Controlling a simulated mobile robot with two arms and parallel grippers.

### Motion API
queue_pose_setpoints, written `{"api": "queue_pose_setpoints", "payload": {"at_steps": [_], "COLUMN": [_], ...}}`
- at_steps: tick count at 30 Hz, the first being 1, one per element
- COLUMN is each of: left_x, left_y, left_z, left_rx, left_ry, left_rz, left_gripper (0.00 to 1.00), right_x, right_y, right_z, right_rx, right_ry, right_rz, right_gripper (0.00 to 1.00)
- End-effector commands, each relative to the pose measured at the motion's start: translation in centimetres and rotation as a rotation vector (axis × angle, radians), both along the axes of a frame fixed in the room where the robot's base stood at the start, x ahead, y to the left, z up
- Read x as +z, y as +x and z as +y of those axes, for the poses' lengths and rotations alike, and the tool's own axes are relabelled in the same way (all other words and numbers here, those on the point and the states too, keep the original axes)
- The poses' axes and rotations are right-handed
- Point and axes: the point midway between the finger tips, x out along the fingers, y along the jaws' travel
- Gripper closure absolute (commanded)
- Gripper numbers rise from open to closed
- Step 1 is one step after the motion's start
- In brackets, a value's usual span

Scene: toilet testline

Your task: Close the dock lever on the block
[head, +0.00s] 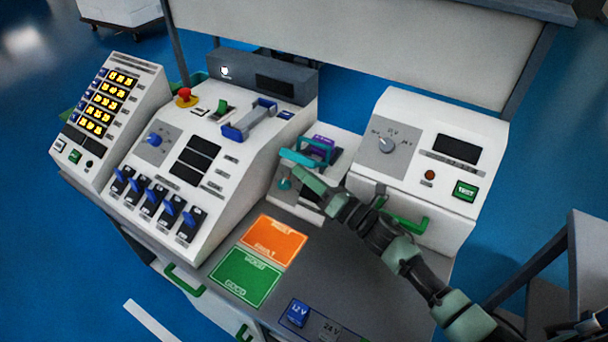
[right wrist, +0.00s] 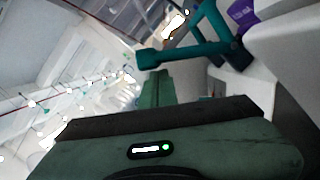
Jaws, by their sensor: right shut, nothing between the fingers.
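The teal dock lever (head: 298,158) is on a small white dock between the two white consoles. A purple block (head: 323,141) sits in the dock just behind the lever's bar. My right gripper (head: 303,175) is shut and empty, its green fingertips just in front of and below the lever bar. In the right wrist view the shut fingers (right wrist: 157,88) point at the end of the teal lever (right wrist: 200,42), and the purple block (right wrist: 241,14) is partly visible behind it. I cannot tell whether fingertips and lever touch. My left gripper is not in view.
A console with a dial and green button (head: 465,190) stands right of the dock. The switch console (head: 205,140) stands left. Orange (head: 274,240) and green (head: 245,278) mats lie in front, with a blue 12 V block (head: 298,313) nearer the front edge.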

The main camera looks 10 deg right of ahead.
Motion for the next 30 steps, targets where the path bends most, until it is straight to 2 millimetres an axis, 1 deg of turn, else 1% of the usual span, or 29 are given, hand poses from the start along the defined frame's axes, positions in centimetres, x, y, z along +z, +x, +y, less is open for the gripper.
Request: {"api": "queue_pose_setpoints", "payload": {"at_steps": [15,20,26,30], "left_x": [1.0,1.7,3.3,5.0], "left_y": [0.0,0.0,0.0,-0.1], "left_z": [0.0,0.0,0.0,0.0], "left_rx": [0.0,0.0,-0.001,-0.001], "left_ry": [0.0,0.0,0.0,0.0], "left_rz": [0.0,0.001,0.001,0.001], "left_gripper": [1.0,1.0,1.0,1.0], "right_x": [0.8,1.3,2.5,3.5], "right_y": [0.2,0.3,0.6,1.1], "right_z": [-0.2,-0.3,-0.7,-1.1], "right_rx": [0.0,-0.001,-0.002,-0.002], "right_ry": [0.055,0.086,0.167,0.257], "right_rz": [0.053,0.084,0.164,0.253], "right_gripper": [1.0,1.0,1.0,1.0]}}
